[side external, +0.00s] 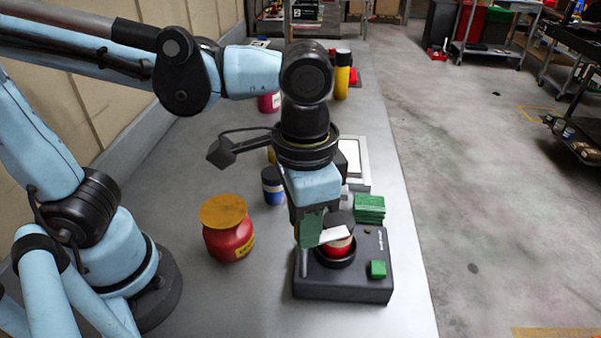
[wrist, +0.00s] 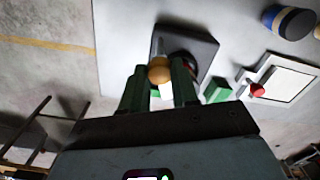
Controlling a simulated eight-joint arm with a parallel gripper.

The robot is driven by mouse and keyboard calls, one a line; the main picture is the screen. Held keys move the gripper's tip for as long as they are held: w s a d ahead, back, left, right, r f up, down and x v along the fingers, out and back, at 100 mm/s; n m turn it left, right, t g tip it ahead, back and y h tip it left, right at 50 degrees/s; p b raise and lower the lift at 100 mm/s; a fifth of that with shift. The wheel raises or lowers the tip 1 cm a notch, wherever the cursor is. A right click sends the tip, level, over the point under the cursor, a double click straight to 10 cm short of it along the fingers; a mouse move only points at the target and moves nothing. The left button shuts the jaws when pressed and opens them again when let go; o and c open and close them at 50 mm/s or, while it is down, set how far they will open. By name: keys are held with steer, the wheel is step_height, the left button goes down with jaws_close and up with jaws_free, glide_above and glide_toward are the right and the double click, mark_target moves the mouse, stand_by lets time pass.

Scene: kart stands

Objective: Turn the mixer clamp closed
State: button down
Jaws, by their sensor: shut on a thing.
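The mixer (side external: 345,287) is a black box near the table's right edge, with a red and black can (side external: 338,249) in its round seat and a grey upright post at its left. The mixer clamp (side external: 333,237) shows as a white bar across the can's front. My gripper (side external: 316,236) points down there, its green fingers shut on the clamp. In the wrist view, my gripper (wrist: 158,78) has a finger on each side of a tan round knob (wrist: 159,70) and a white part. The mixer (wrist: 200,45) shows behind. The fingers partly hide the can and clamp.
A red jar with a yellow lid (side external: 228,230) stands left of the mixer. A blue and black container (side external: 273,186), green stacked blocks (side external: 369,209) and a white-framed panel (side external: 357,160) are behind. A small green block (side external: 377,269) sits on the mixer.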

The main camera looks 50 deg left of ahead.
steer(key=shift+n, duration=2.3)
steer(key=c, duration=0.8)
jaws_free()
steer(key=shift+c, duration=0.2)
step_height(320, 180, up, 12)
steer(key=shift+r, duration=0.1)
steer(key=w+a+f+t, duration=0.3)
steer(key=a+f, duration=0.3)
steer(key=a, duration=0.2)
steer(key=w+a+f+t, duration=0.3)
steer(key=a+f+t, duration=0.1)
steer(key=a+f, duration=0.3)
steer(key=shift+a, duration=1.1)
